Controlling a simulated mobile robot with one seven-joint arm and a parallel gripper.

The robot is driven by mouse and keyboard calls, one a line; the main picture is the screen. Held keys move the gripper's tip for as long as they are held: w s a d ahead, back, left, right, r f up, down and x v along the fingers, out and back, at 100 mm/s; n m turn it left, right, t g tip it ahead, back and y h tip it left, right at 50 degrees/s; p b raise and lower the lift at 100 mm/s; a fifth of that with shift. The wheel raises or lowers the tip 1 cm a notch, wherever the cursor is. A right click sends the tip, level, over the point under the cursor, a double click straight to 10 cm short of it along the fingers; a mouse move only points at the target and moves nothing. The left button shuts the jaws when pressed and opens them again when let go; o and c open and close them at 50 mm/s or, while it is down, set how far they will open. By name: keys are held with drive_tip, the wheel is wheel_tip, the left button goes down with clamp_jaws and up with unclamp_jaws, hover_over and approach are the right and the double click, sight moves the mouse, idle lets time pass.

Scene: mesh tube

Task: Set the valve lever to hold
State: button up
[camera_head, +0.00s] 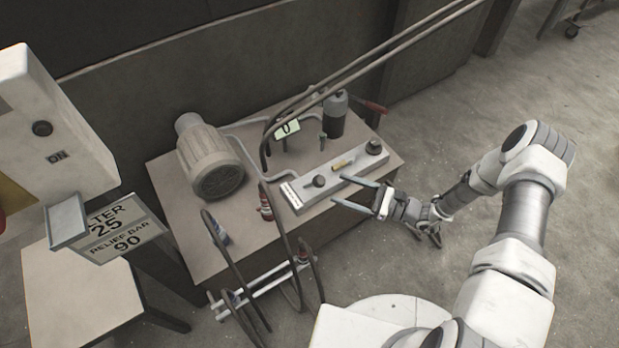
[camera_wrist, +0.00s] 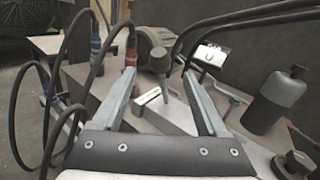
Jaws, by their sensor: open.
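The valve lever (camera_head: 318,181), with a dark round knob, stands on a pale block (camera_head: 300,203) on the bench. In the wrist view the lever (camera_wrist: 161,62) rises roughly upright on its stem, framed between my finger tips. My gripper (camera_head: 338,188) is open and empty, just right of the lever in the head view; its two long fingers also show in the wrist view (camera_wrist: 160,78). The fingers appear apart from the lever. A white label (camera_wrist: 148,97) lies at the lever's foot; its text is too small to read.
A second dark knob (camera_head: 373,146) and a yellow piece (camera_head: 343,163) are on the block. Behind stand a grey cylinder (camera_head: 334,116), a display (camera_head: 287,128) reading 0 and a motor (camera_head: 210,158). Hoses (camera_head: 225,250) hang at the bench front; pipes cross above. Floor at right is open.

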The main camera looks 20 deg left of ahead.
drive_tip(key=w+a+b, duration=0.1)
drive_tip(key=a, duration=0.9)
drive_tip(key=shift+a, duration=0.25)
clamp_jaws()
idle(0.9)
